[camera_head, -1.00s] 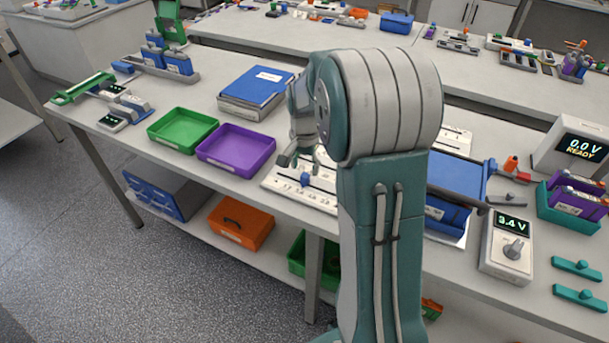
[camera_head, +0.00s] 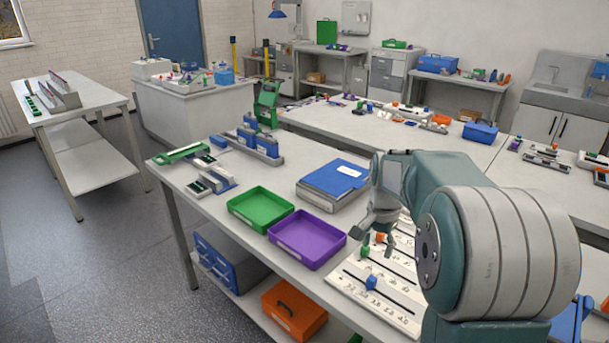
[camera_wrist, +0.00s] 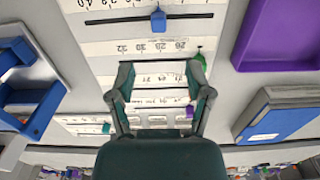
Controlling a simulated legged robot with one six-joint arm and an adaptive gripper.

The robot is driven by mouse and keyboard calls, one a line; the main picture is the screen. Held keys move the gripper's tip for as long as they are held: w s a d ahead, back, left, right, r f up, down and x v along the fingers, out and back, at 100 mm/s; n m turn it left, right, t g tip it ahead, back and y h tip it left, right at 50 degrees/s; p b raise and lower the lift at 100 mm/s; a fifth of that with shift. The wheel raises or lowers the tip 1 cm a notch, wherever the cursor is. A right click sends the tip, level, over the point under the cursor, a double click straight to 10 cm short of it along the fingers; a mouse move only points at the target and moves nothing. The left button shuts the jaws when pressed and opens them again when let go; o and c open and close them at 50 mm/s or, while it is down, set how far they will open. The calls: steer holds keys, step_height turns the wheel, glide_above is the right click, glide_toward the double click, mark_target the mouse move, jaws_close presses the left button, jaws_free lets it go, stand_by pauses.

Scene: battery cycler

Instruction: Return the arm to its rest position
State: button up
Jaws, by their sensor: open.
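My gripper (camera_head: 378,242) hangs open and empty above the white slider panel (camera_head: 348,294) on the bench. My arm is folded, with its large rounded teal and grey joint at the right of the head view. In the wrist view, my gripper (camera_wrist: 160,75) has its two fingers spread, with only the panel's printed scales showing between them. A blue slider knob (camera_wrist: 158,18) lies beyond the fingertips, and a green knob (camera_wrist: 200,62) shows beside the right finger. The fingers look apart from the panel; the exact height is unclear.
A purple tray (camera_head: 335,236), a green tray (camera_head: 259,222) and blue binders (camera_head: 334,180) lie left of the panel. Blue battery-like blocks (camera_head: 262,146) stand at the bench's far end. An orange box (camera_head: 294,308) sits on the lower shelf. Open floor (camera_head: 110,265) lies to the left.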

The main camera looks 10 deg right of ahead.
steer(key=s+a+r+n+t, duration=0.2)
steer(key=s+a+r+n, duration=0.3)
steer(key=s+a+r, duration=0.3)
steer(key=s+a+f+n+t, duration=0.1)
steer(key=s+a+n+t, duration=0.2)
steer(key=s, duration=1.1)
steer(key=a+n, duration=0.3)
steer(key=shift+s+a+t, duration=0.15)
steer(key=shift+a+t, duration=0.15)
steer(key=shift+a, duration=0.1)
steer(key=shift+d, duration=0.15)
